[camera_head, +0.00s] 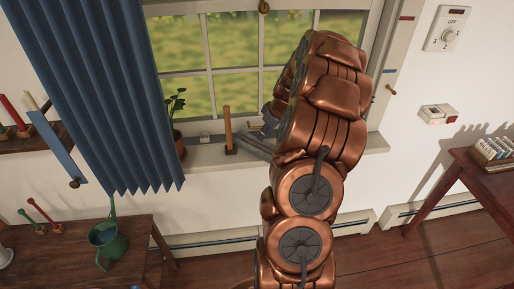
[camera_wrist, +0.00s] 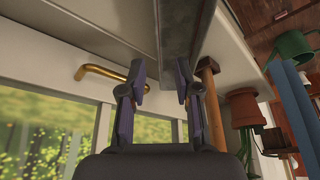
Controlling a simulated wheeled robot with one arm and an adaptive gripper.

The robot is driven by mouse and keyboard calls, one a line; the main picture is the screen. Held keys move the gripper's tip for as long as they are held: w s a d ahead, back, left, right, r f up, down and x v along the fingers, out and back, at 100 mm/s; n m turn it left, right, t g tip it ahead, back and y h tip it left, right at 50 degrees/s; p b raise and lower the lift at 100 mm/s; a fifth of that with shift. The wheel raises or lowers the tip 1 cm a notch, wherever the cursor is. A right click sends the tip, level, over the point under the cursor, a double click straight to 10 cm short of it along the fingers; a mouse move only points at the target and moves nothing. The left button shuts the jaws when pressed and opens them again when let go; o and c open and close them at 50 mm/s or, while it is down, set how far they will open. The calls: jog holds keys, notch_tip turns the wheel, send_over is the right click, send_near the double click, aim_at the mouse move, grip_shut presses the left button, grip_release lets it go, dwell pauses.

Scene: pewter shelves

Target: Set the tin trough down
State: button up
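The tin trough (camera_head: 258,147) is a long grey metal piece at the window sill, partly hidden by my copper arm. In the wrist view the trough (camera_wrist: 192,35) runs from the top edge down behind the right fingertip. My gripper (camera_wrist: 160,88) has its two fingers apart, with a clear gap between them. The trough's near end lies by the right finger; I see no finger closed on it. In the head view my gripper (camera_head: 268,120) is mostly hidden behind the arm. I cannot tell whether the trough touches the sill (camera_head: 205,157).
An upright wooden piece (camera_head: 228,130) stands on the sill, left of the trough. A potted plant (camera_head: 178,140) is farther left, by the blue curtain (camera_head: 95,90). A brass window handle (camera_wrist: 100,72) is near the left finger. A green watering can (camera_head: 105,242) stands on a table.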

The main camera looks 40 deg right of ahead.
jog(key=shift+p+x, duration=1.3)
jog(key=shift+x, duration=1.2)
jog(key=shift+d, duration=0.1)
grip_shut()
